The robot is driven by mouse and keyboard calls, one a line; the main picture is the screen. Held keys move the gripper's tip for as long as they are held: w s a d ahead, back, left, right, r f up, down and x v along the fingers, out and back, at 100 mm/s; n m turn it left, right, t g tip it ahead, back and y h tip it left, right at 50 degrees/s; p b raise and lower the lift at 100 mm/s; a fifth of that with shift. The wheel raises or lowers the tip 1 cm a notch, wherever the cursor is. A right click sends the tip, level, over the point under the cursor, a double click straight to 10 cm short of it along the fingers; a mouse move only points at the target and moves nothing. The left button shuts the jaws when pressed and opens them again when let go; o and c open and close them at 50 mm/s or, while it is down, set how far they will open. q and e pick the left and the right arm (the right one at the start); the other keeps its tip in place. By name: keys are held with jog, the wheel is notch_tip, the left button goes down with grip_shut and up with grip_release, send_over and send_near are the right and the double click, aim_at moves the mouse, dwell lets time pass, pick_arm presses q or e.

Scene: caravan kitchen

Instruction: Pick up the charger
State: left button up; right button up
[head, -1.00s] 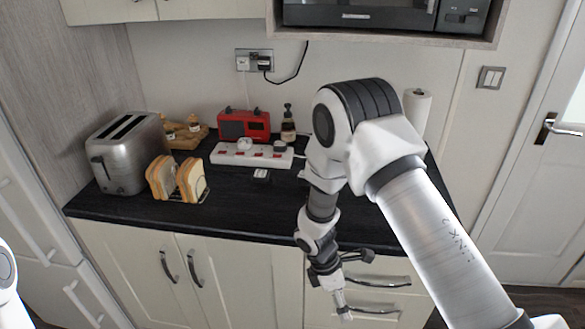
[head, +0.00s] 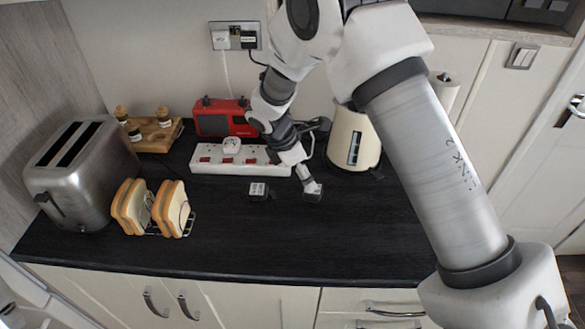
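A small black block with a white patterned top (head: 259,191), which looks like the charger, lies on the dark worktop just in front of the power strip. A white plug-like block (head: 231,145) also sits on the strip, so I cannot be fully sure which one is the charger. My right gripper (head: 318,158) is over the worktop, to the right of the black block and apart from it. Its fingers are spread, one towards the front and one towards the kettle, and nothing shows between them. My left gripper is out of view.
The white power strip (head: 207,160) and red radio (head: 222,119) are behind the block. A cream kettle (head: 350,140) stands right, a toaster (head: 80,175) and bread rack (head: 190,225) left. Wall sockets (head: 235,37) are above. The front worktop is clear.

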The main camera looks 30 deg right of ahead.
aim_at(313, 194)
jog(key=shift+w+d+f, duration=0.15)
jog(key=shift+f, duration=0.25)
jog(key=shift+w+d+f, duration=0.1)
jog(key=shift+d+f, duration=0.05)
jog(key=shift+f, duration=0.2)
jog(key=s+f+p, duration=0.1)
jog(key=s+d+f+p, duration=0.1)
jog(key=shift+d+f, duration=0.25)
jog(key=shift+f, duration=0.05)
jog(key=f, duration=0.2)
jog(key=shift+w+d+f, duration=0.3)
jog(key=shift+w+d, duration=0.05)
jog(key=shift+w, duration=0.05)
jog(key=shift+w+f, duration=0.1)
jog(key=shift+f, duration=0.05)
jog(key=shift+s, duration=0.2)
jog(key=c, duration=0.5)
jog(key=shift+s+r, duration=0.1)
jog(key=shift+r, duration=0.1)
jog(key=c, duration=0.5)
jog(key=shift+c, duration=1.2)
